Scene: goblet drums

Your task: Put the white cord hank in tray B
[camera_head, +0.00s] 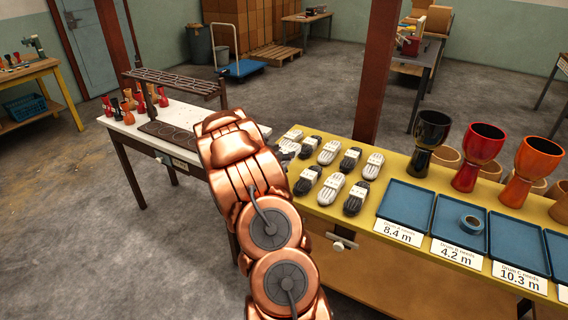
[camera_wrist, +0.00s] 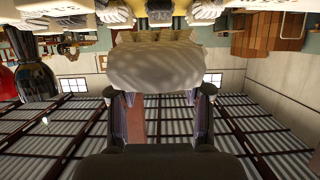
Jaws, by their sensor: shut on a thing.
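A white cord hank (camera_wrist: 155,65) is held between the two fingers of my gripper (camera_wrist: 158,94), which is shut on it in the wrist view. In the head view my arm hides most of the gripper, at the left end of the yellow table. The tray behind the 4.2 m card, whose drum letter looks like B (camera_head: 444,225), is a blue tray on the right part of that table. The held hank is well to the left of this tray.
Several white and black hanks (camera_head: 330,190) lie in rows on the yellow table (camera_head: 318,208) between my arm and the trays. Another blue tray (camera_head: 405,206) stands left of the 4.2 m one. Black, red and orange goblet drums (camera_head: 479,157) stand behind the trays.

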